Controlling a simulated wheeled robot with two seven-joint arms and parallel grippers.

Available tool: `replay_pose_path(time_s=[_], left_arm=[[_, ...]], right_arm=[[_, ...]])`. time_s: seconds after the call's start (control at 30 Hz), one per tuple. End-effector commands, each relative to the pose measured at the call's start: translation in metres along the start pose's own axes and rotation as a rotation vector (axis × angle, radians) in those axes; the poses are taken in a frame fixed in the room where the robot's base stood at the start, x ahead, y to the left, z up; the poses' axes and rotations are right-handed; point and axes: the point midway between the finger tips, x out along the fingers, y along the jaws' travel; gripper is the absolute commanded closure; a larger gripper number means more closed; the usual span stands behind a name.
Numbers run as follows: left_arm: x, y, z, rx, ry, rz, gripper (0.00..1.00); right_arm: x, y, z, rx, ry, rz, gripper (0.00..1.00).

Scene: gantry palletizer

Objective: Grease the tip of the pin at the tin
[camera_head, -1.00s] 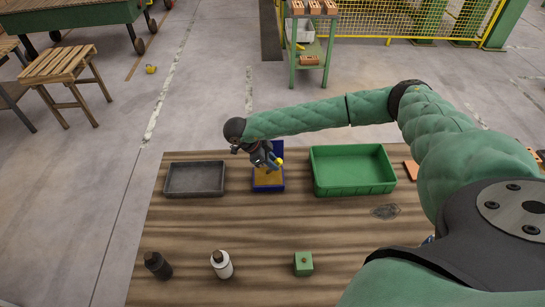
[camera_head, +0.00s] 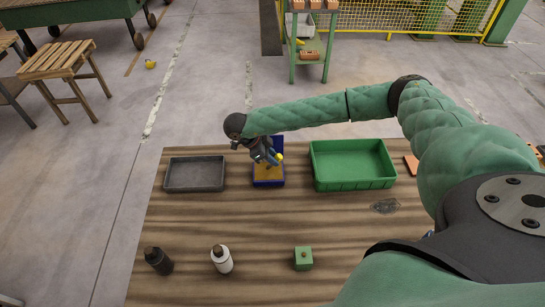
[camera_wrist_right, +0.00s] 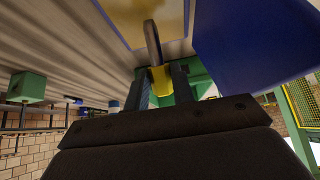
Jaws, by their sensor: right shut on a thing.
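The blue tin (camera_head: 268,184) stands open on the wooden table, with yellow-brown grease (camera_head: 264,174) inside. The grease (camera_wrist_right: 158,15) and the blue lid (camera_wrist_right: 240,40) also show in the right wrist view. My right gripper (camera_head: 275,158) is over the tin, shut on the pin, whose yellow part (camera_wrist_right: 161,82) sits between the fingers. The pin's grey end (camera_wrist_right: 152,40) points toward the grease. Whether it touches the grease I cannot tell. The yellow part (camera_head: 280,157) also shows in the head view. My left gripper is not in view.
A grey tray (camera_head: 194,188) is left of the tin and a green bin (camera_head: 354,182) right of it. A black bottle (camera_head: 158,262), a white bottle (camera_head: 222,262) and a green block (camera_head: 303,260) stand nearer. The table between is clear.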

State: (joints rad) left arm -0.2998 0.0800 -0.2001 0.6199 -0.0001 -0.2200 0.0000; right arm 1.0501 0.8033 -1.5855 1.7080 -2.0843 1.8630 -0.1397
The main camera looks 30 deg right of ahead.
Motion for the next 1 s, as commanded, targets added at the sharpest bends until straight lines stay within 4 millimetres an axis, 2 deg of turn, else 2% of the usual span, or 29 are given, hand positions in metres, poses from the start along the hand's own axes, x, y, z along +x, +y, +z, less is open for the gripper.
replay_pose_path(time_s=[1.0], left_arm=[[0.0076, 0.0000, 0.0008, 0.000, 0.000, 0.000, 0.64]], right_arm=[[0.0071, 0.0000, 0.0053, 0.000, 0.000, 0.000, 0.98]])
